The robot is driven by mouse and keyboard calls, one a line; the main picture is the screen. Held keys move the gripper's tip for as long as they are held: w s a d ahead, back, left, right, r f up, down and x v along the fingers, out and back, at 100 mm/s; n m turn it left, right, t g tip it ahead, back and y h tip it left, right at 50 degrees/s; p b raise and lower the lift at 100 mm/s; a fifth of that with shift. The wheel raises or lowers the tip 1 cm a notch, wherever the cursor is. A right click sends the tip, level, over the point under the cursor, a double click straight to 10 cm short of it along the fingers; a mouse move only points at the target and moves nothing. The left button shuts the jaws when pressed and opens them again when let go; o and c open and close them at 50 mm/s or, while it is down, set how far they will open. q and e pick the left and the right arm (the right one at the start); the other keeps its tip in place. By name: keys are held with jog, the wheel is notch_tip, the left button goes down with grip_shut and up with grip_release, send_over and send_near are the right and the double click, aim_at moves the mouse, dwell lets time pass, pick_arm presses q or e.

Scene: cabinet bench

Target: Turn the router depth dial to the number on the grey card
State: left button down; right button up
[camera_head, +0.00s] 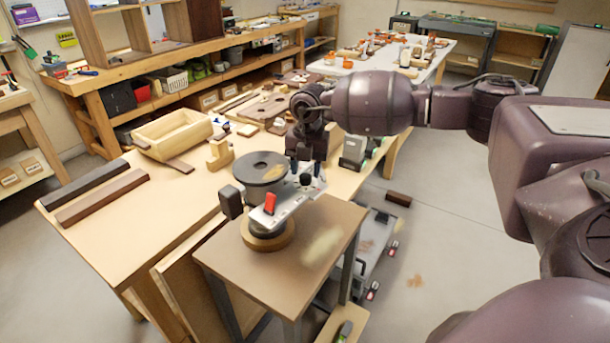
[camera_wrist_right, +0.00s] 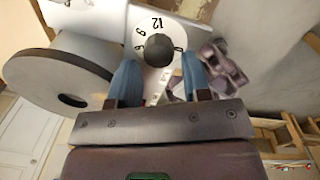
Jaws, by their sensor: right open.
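The router (camera_head: 262,172) stands on a small brown-topped table, with a dark round body and a light plate carrying a red switch (camera_head: 270,203). The dark depth dial (camera_head: 306,180) is at the plate's right end, just below my right gripper (camera_head: 305,166). In the right wrist view the black dial knob (camera_wrist_right: 158,50) sits on a white face with printed numbers, 12 and 9 among them. The open fingers are on either side of the knob, with gaps visible; contact cannot be told. I cannot make out a grey card with a number. My left gripper is out of view.
The wooden workbench (camera_head: 130,215) behind holds an open wooden box (camera_head: 172,130), two dark strips and small wooden parts. A dark block (camera_head: 398,198) lies on the floor at right. The small table's front (camera_head: 290,285) is clear.

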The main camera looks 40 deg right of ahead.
jog(key=shift+f, duration=1.15)
jog(key=shift+c, duration=0.2)
jog(key=c, duration=0.6)
